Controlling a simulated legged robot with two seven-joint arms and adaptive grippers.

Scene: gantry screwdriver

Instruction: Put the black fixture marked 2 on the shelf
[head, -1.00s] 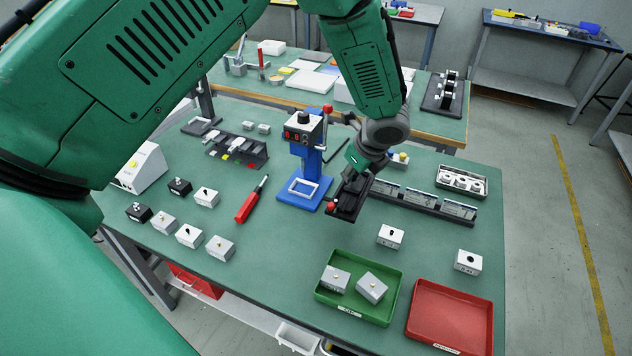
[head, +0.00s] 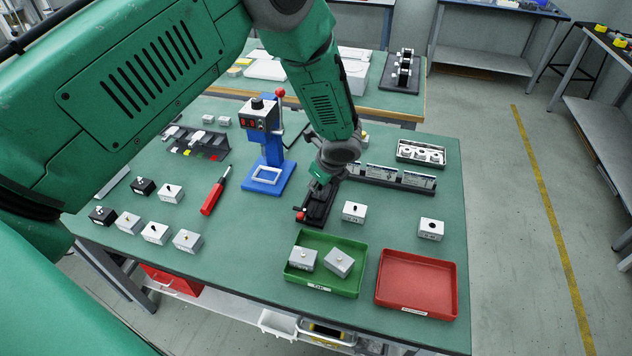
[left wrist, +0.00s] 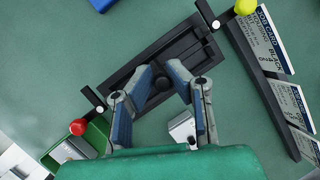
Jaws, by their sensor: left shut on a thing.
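A long black fixture (head: 318,206) is in the head view, by the green tray and right of the blue press. It has a red knob at its near end. In the left wrist view the black fixture (left wrist: 192,50) runs diagonally, with a red knob at one end and a yellow one at the other. My left gripper (head: 322,180) is shut on its middle; its fingers (left wrist: 158,74) are on either side of a dark raised part. I cannot read a number on it, nor tell whether it touches the table. A lower shelf (head: 235,312) shows under the table. My right gripper is out of view.
The green tray (head: 356,291) with two grey blocks and the empty red tray (head: 417,283) lie near the front edge. A white block (head: 354,212) is beside the fixture. The blue press (head: 270,150) and a job-card rack (head: 390,178) stand close by. Floor is open at right.

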